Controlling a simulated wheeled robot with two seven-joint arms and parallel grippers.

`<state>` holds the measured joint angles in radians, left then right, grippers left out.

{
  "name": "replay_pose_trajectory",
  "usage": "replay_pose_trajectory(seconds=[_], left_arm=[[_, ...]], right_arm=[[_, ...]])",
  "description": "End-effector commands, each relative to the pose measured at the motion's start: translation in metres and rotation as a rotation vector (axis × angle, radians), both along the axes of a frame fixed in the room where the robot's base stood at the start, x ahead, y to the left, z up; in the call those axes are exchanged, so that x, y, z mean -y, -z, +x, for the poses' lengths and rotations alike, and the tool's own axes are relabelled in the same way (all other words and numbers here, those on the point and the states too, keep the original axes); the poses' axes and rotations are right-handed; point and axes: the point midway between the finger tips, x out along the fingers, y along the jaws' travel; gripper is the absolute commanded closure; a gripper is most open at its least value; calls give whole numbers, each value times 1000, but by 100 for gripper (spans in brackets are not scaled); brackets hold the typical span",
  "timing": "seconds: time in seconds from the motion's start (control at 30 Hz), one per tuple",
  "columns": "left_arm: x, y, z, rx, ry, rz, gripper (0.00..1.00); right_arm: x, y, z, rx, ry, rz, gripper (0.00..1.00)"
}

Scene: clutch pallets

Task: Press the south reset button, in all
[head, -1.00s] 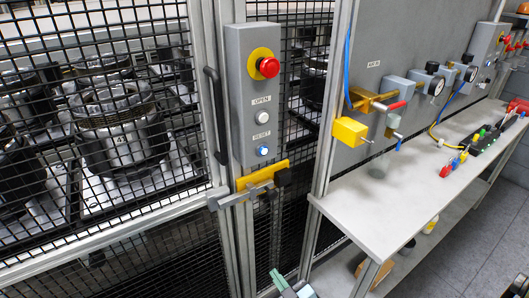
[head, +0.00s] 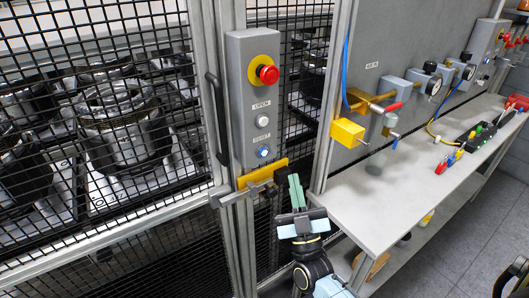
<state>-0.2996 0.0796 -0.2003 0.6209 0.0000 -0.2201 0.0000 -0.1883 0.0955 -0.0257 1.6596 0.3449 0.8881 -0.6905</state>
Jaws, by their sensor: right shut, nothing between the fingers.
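The reset button (head: 263,152) is a blue-lit round button low on a grey control box (head: 237,110), under the label RESET. The open button (head: 262,122), a pale white one, sits above it, and a red emergency stop (head: 267,74) on a yellow collar sits at the top. My right gripper (head: 296,188) is shut and empty, pointing up, below and to the right of the reset button and apart from it. It overlaps the right end of the latch in the picture. My left gripper is not in view; a dark piece at the lower right edge is unclear.
A yellow and grey door latch (head: 262,173) sits just under the control box. A mesh fence (head: 85,230) encloses clutch parts on the left. A workbench (head: 385,200) with a brass valve, a yellow block (head: 347,132) and gauges stands on the right.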

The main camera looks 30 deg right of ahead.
Motion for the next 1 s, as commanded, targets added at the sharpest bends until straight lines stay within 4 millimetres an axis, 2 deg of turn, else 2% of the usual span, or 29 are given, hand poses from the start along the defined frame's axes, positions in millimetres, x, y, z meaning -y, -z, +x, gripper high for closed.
replay_pose_trajectory(seconds=[0.17, 0.7, 1.0], left_arm=[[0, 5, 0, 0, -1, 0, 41], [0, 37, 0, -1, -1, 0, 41], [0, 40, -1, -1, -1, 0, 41]], right_arm=[[-1, 1, 8, 0, -1, -1, 100], [-6, 2, 77, -1, 0, 1, 100], [-7, 0, 88, -2, -1, 1, 100]])
